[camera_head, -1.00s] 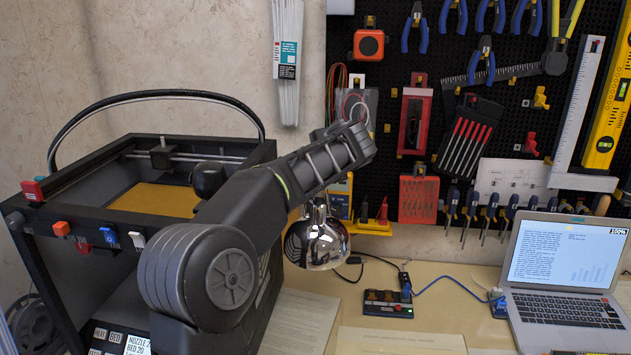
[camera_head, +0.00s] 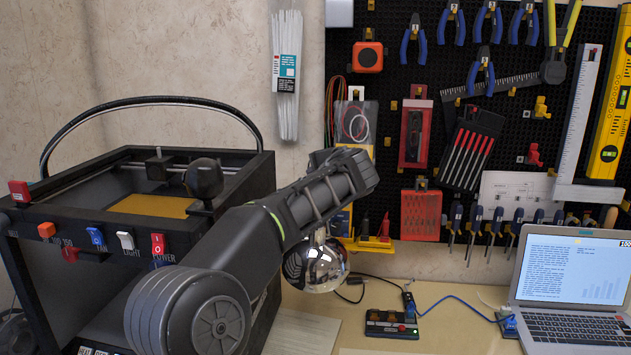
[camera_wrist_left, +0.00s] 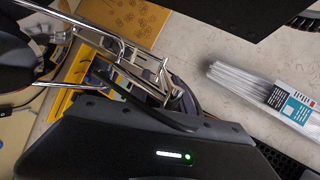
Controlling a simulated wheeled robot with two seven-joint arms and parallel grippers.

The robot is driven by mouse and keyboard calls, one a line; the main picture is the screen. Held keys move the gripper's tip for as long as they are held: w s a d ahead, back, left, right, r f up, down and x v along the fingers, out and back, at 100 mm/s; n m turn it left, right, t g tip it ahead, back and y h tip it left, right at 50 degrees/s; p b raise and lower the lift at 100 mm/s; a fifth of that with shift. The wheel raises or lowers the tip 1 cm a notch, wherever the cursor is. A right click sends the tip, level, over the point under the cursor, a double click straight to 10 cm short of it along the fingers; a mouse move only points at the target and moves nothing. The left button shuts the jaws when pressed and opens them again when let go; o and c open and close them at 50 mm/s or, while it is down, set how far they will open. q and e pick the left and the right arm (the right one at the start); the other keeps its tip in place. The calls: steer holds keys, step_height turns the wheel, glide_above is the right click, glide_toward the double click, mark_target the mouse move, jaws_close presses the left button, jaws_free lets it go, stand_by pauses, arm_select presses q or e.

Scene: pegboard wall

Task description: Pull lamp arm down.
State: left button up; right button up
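The lamp's round chrome shade (camera_head: 318,268) hangs behind and below my left forearm in the head view. The rest of the lamp is mostly hidden there by my arm. In the left wrist view, thin shiny metal rods of the lamp arm (camera_wrist_left: 108,38) run across the upper left and end close to my gripper. My left arm reaches from the lower left toward the pegboard. My left gripper's dark body (camera_wrist_left: 160,145) fills the bottom of the wrist view, with a green light on it. Its fingertips are not clear, so I cannot tell whether it touches the rods. My right gripper is not in view.
A black 3D printer (camera_head: 90,215) stands at the left, close to my arm. A laptop (camera_head: 570,285) and a small switch box (camera_head: 391,323) with cables are on the bench. Tools hang on the black pegboard (camera_head: 400,80). A bundle of white strips (camera_head: 287,75) hangs on the wall.

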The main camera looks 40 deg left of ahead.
arm_select(q)
steer(key=shift+r, duration=0.1)
steer(key=v, duration=0.7)
steer(key=shift+s+d+b, duration=0.25)
steer(key=shift+d+b, duration=0.05)
steer(key=shift+b, duration=0.15)
